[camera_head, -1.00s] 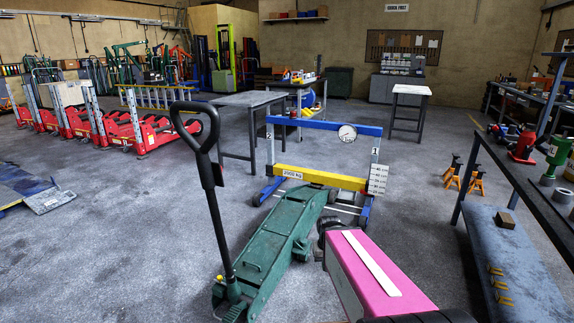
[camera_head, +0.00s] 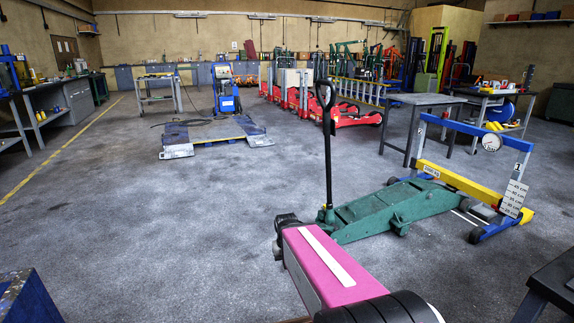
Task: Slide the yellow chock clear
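I cannot make out a yellow chock in the head view. A green trolley jack (camera_head: 385,211) stands on the floor right of centre, with its black looped handle (camera_head: 327,150) upright. Its far end reaches a blue test frame (camera_head: 462,131) with a yellow crossbeam (camera_head: 452,178), a round dial and a scale plate. My pink arm link (camera_head: 325,268) fills the lower middle, in front of the jack. My gripper fingers do not show.
A blue-grey low platform (camera_head: 212,135) lies on open floor at left centre. Red pallet trucks (camera_head: 347,112) line the back. A grey table (camera_head: 425,99) stands behind the jack. The left floor is clear.

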